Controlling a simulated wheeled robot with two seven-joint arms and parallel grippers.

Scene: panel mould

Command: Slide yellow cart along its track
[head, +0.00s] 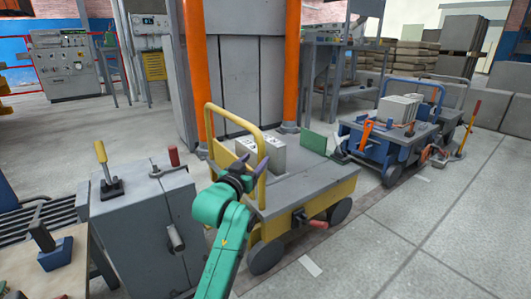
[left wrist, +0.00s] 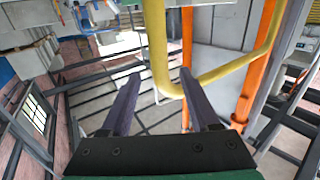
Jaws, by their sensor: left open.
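The yellow cart (head: 305,192) stands on the floor in the middle of the head view, with a grey deck and a raised yellow tube handle (head: 264,150) at its left end. A pale grey block (head: 262,153) sits on the deck, and a green plate (head: 314,142) stands at its far edge. My left gripper (head: 246,166) is at the handle's near upright. In the left wrist view the yellow handle tube (left wrist: 157,50) passes between the two dark, spread fingers (left wrist: 157,85). The fingers look apart from the tube. My right gripper is not in view.
A blue cart (head: 388,140) with pale blocks stands to the right, beyond the yellow cart. A grey cabinet (head: 145,235) with levers stands close on the left. Orange posts (head: 291,62) rise behind the yellow cart. The floor at the right front (head: 440,230) is clear.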

